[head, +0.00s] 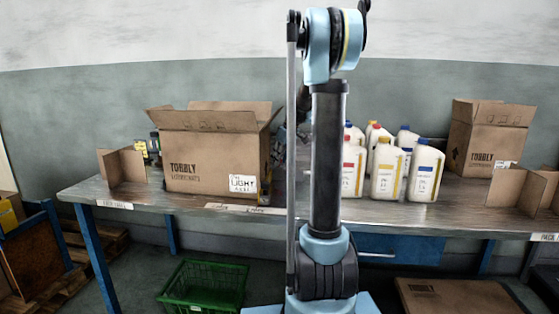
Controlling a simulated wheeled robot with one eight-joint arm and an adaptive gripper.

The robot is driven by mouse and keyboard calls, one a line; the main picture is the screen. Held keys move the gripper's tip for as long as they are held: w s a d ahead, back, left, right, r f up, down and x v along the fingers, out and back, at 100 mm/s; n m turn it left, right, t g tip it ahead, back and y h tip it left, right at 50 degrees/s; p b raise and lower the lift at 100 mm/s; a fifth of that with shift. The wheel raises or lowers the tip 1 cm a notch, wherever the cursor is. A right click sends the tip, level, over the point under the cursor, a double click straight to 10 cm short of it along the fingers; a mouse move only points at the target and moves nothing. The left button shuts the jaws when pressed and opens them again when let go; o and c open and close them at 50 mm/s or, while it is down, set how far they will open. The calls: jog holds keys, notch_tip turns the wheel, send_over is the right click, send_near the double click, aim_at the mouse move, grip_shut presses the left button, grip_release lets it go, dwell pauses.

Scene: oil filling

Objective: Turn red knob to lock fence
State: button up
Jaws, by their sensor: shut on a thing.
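I cannot make out a red knob or a fence in the head view. My own arm rises through the middle of the picture and covers part of the bench behind it. A dark part shows behind the arm, beside the large open box, but it is too small and covered to identify. I cannot make out my gripper's fingers or anything held in them.
A workbench (270,208) spans the view. It bears a large open cardboard box (205,165), several white bottles (388,169) and another open box (486,140) at the right. A green crate (203,287) and a flat brown box (455,299) lie below.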

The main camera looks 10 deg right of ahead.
jog(key=shift+m, duration=0.8)
jog(key=o, duration=0.8)
jog(key=shift+h, duration=0.3)
jog(key=v, duration=0.7)
jog(key=shift+s+r, duration=0.15)
jog(key=shift+s, duration=0.05)
jog(key=shift+d, duration=0.1)
